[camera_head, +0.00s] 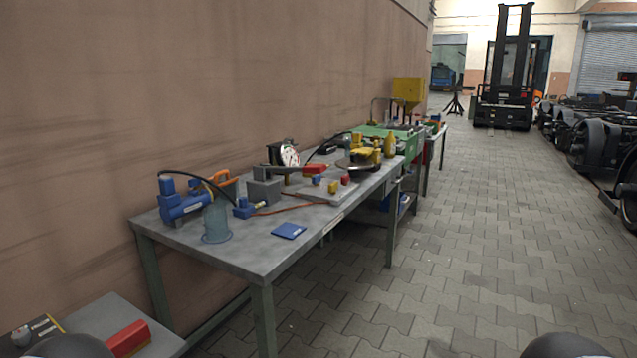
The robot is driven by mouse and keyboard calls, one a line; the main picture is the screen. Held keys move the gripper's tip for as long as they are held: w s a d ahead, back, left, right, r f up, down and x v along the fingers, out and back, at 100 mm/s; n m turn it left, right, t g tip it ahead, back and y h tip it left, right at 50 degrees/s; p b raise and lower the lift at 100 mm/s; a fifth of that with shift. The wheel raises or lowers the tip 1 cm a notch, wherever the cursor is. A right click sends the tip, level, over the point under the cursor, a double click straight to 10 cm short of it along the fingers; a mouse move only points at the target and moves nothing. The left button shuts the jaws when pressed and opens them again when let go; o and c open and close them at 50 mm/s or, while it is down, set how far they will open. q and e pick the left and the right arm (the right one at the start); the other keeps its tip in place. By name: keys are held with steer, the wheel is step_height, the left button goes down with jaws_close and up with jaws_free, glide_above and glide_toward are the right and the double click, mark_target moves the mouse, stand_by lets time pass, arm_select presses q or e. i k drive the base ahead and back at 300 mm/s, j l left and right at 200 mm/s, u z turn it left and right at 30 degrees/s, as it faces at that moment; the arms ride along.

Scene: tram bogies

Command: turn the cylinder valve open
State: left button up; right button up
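No cylinder with a valve can be made out for certain. On the near end of the grey workbench (262,250) lies a blue device (183,208) with a black hose arching over it. Whether any of these is the cylinder valve, I cannot tell. Neither of my grippers is in view; only dark rounded parts show at the bottom edge.
A grey block (264,191), a dial gauge (290,156), a blue pad (289,231) and yellow tools (366,155) lie on the bench. A low grey surface with a red box (128,338) is near left. A forklift (505,80) stands far back. The paved floor (450,240) is clear.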

mark_target(316, 179)
steer(key=i+l+u, duration=0.1)
steer(key=i+l, duration=0.7)
steer(key=i+l+u, duration=0.15)
steer(key=i+l, duration=0.55)
steer(key=l, duration=0.2)
